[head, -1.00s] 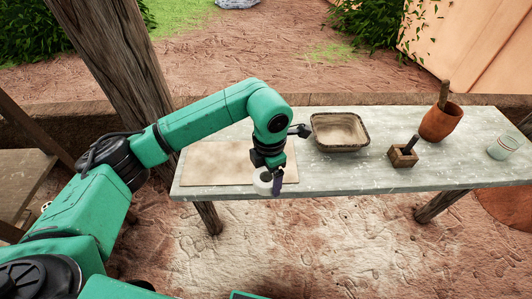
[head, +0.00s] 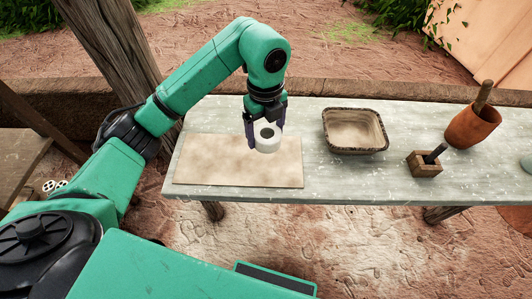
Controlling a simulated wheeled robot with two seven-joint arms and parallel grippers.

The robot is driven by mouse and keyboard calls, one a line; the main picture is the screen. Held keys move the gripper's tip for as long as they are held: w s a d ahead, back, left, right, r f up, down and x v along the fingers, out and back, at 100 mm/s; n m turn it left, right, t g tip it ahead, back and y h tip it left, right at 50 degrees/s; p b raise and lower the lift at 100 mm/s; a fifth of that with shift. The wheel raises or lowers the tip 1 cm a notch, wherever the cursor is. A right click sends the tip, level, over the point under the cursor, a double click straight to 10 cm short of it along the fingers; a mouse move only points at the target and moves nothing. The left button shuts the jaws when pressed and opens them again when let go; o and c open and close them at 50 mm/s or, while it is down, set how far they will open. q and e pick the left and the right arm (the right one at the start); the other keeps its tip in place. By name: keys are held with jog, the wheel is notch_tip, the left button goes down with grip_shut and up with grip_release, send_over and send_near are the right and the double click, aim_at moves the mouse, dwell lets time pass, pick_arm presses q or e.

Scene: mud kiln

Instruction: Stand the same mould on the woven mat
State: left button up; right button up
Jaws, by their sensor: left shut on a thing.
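The mould is a white, short round piece with a dark hole in its top (head: 268,147). My left gripper (head: 266,136) points down and is shut on it, with one dark finger on each side. The mould is upright, over the right part of the beige mat (head: 215,168). I cannot tell whether its underside touches the mat or hangs just above it. The mat lies flat on the left part of the grey table, and its weave is too fine to make out. My right gripper is not in view.
On the grey table (head: 310,174), right of the mat, stand a dark-rimmed tray (head: 353,131), a small wooden block holder (head: 424,167) and a terracotta pot (head: 471,128) with a wooden handle in it. The mat's left half is clear. A wooden post (head: 118,60) rises behind my arm.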

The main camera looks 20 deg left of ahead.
aim_at(266, 159)
pick_arm(q)
notch_tip(266, 159, down, 8)
jog(key=shift+p, duration=0.7)
jog(key=shift+w+f, duration=0.1)
jog(key=shift+f, duration=0.15)
jog(key=o, duration=1.6)
jog(key=shift+c, duration=0.2)
